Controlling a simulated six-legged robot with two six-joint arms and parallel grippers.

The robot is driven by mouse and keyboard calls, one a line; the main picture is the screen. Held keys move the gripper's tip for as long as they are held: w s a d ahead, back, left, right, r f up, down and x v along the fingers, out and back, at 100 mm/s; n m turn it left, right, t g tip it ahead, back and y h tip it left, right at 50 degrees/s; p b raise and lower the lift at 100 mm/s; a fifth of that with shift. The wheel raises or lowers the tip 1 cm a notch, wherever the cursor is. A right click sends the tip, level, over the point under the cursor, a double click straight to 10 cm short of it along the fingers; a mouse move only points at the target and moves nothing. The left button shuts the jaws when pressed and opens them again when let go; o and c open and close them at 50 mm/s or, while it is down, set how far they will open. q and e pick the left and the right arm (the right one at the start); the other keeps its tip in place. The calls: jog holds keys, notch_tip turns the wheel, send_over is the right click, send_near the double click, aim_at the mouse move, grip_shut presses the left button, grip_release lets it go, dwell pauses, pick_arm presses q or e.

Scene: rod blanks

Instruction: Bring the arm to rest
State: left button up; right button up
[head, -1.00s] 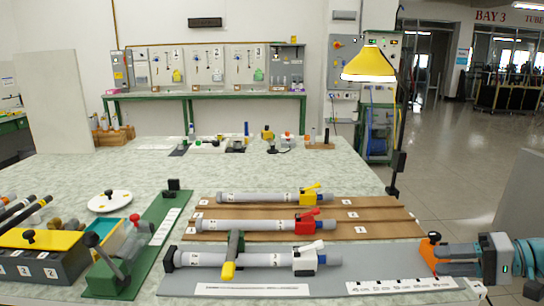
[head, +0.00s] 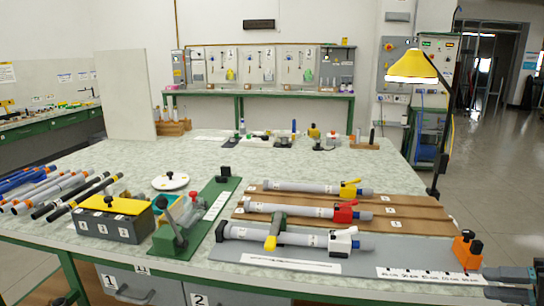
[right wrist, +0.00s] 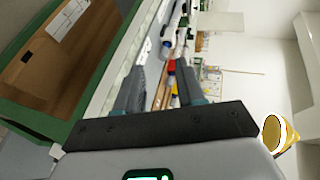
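My right gripper (head: 488,284) is at the lower right of the head view, beside the right end of the grey board (head: 400,257). Its two dark fingers point left and stand apart with nothing between them. The right wrist view shows the same parted fingers (right wrist: 162,88), with the bench beyond them. An orange block (head: 466,250) stands on the board just left of and behind the gripper, apart from it. A grey rod with a white clamp (head: 343,240) lies on the board. I do not see my left gripper.
Rods with a red clamp (head: 345,211) and a yellow clamp (head: 350,188) lie on a brown grooved board (head: 410,209). A lamp (head: 412,66) stands at the back right. Loose rods (head: 62,187) and a yellow-topped box (head: 112,220) are at left.

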jog(key=w+a+f+m+g+h, duration=0.15)
jog(key=a+f, duration=0.25)
jog(key=f, duration=0.5)
jog(key=w+a+f+m+g, duration=0.1)
jog(key=w+a+f, duration=0.2)
jog(key=f, duration=0.5)
jog(key=s+a+f+n+g+h, duration=0.1)
jog(key=s+a+f+g+h, duration=0.15)
jog(key=a+f, duration=0.6)
jog(key=s+a+f+n+g+h, duration=0.1)
jog(key=s+a+f+g, duration=0.4)
jog(key=f, duration=0.7)
jog(key=s+a+f+n+t+h, duration=0.1)
jog(key=s+a+f+n, duration=0.15)
jog(key=s+a, duration=0.4)
jog(key=s+a+f+n+h, duration=0.1)
jog(key=s+a+f+n, duration=0.1)
jog(key=s+a+f, duration=0.35)
notch_tip(320, 180, up, 23)
jog(key=a+p, duration=0.2)
jog(key=p, duration=1.8)
jog(key=shift+s+n+t+p, duration=0.3)
jog(key=shift+s+p, duration=0.1)
jog(key=shift+f, duration=0.15)
